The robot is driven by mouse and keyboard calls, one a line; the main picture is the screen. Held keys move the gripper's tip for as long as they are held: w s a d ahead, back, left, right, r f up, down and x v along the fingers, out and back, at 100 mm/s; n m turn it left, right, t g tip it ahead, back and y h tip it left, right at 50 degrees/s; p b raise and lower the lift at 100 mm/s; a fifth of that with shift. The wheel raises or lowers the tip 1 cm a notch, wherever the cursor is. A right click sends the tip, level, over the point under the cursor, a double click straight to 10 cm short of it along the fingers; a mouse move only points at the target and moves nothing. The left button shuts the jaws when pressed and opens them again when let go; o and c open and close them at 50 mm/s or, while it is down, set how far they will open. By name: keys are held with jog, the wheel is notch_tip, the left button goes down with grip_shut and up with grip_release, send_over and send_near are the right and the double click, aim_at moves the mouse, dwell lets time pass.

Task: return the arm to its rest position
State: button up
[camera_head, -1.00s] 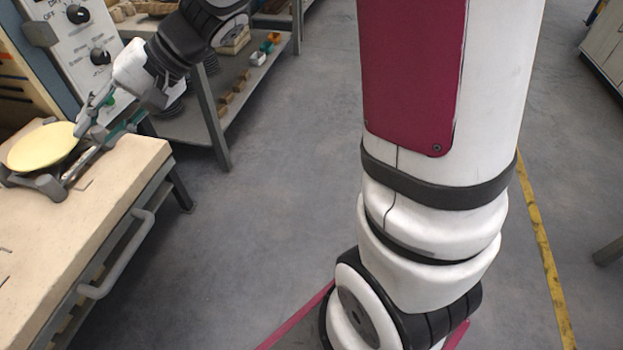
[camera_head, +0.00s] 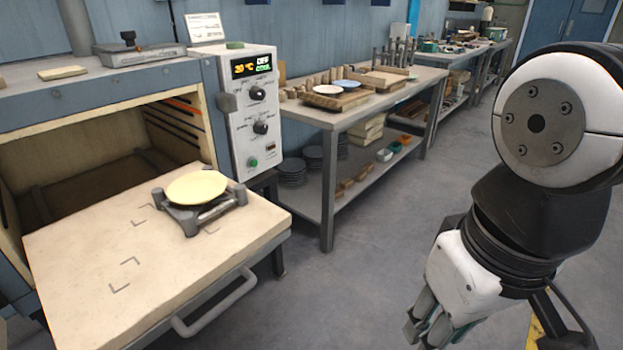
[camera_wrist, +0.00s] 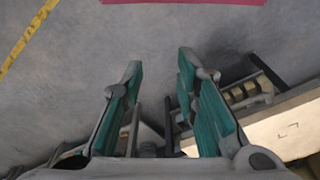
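My gripper (camera_head: 430,330) hangs low at the right of the head view, over the floor and well apart from the dryer. In the wrist view its two green-lined fingers (camera_wrist: 160,68) are spread with nothing between them, so it is open and empty. The yellow plate (camera_head: 197,187) lies on a grey stand (camera_head: 213,212) on the dryer's pulled-out shelf (camera_head: 110,285). My gripper does not touch the plate or the stand.
The open dryer (camera_head: 95,135) stands at left, with a control panel (camera_head: 255,110) beside it and a handle (camera_head: 215,305) at the shelf's front. A workbench (camera_head: 350,115) with plates and boards stands behind. The grey floor (camera_head: 370,260) between is clear.

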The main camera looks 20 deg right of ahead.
dwell(0.5)
notch_tip(320, 180, up, 17)
jog(key=t+p, duration=0.3)
jog(key=p, duration=1.2)
